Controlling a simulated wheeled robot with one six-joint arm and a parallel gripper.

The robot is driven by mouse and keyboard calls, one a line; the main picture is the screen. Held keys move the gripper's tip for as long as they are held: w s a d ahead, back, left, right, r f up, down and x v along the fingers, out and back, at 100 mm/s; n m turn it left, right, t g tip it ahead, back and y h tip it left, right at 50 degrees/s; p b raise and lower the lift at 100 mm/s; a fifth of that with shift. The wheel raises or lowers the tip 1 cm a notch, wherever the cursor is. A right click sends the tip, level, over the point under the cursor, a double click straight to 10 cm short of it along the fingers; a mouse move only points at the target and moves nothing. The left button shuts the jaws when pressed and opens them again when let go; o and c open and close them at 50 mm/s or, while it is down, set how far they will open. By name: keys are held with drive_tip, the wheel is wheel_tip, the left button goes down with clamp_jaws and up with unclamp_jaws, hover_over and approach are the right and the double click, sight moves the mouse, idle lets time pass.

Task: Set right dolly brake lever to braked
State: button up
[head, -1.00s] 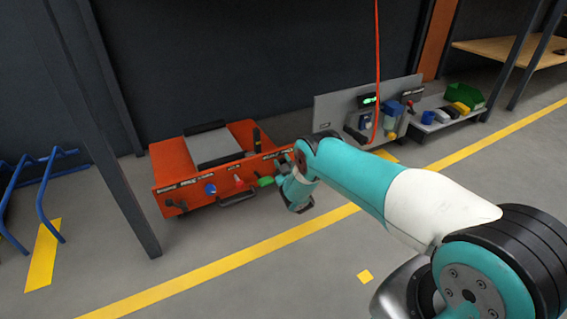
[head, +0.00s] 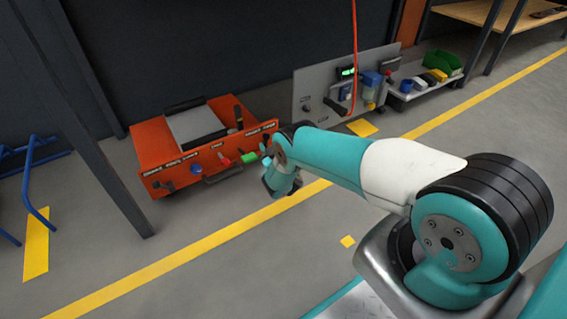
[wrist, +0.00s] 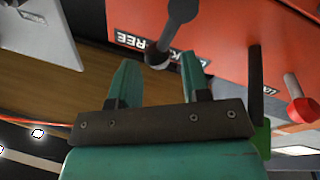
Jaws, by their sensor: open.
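The orange unit (head: 150,150) stands on the floor at left in the head view. The right brake lever (wrist: 181,12) is a dark rod with a rounded end in the wrist view, on the orange front beside a partly hidden white-lettered label (wrist: 138,42). My gripper (wrist: 159,60) is open, and the lever's rounded end lies between its teal fingertips in that picture. Whether the fingers touch it I cannot tell. In the head view my wrist hangs at the right end of the orange front, and the fingers are hard to make out.
A green knob (head: 248,157), a red knob (head: 225,161) and a blue knob (head: 196,169) sit along the front. A grey panel (head: 308,88) stands to the right. A dark post (head: 105,140) stands in front at left. Floor in front is clear.

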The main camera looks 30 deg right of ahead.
drive_tip(key=s+a+f+p, duration=0.1)
drive_tip(key=s+a+p, duration=0.1)
drive_tip(key=s+p, duration=0.7)
drive_tip(key=shift+s+f+p, duration=0.35)
drive_tip(key=shift+s, duration=2.05)
